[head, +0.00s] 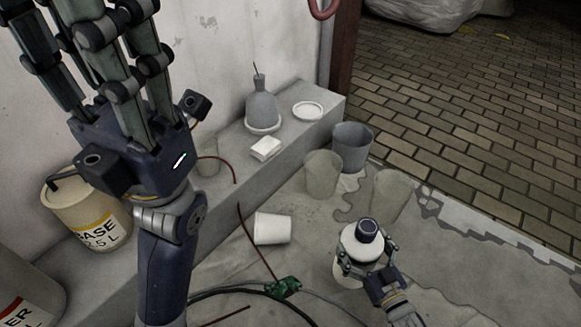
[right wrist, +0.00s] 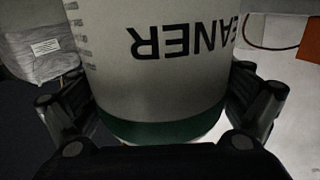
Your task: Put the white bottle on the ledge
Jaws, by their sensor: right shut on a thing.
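The white bottle (head: 362,247) with a dark cap stands upright at the lower right of the head view, over the sheeted floor. My right gripper (head: 366,256) is shut around its body. In the right wrist view the bottle (right wrist: 160,85) fills the middle, with upside-down lettering "EANER" and a green band. I cannot tell whether its base touches the floor. The grey ledge (head: 290,148) runs along the wall, to the left of and behind the bottle. My left gripper (head: 75,28) is raised in front of the ledge, open and empty, its fingertips cut off.
On the ledge are a grey flask (head: 262,108), a white dish (head: 308,110), a white block (head: 266,148), a clear cup (head: 207,160) and a can (head: 88,213). Several cups, including a dark bucket (head: 352,148) and a tipped white cup (head: 272,228), occupy the floor between. Cables lie nearby.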

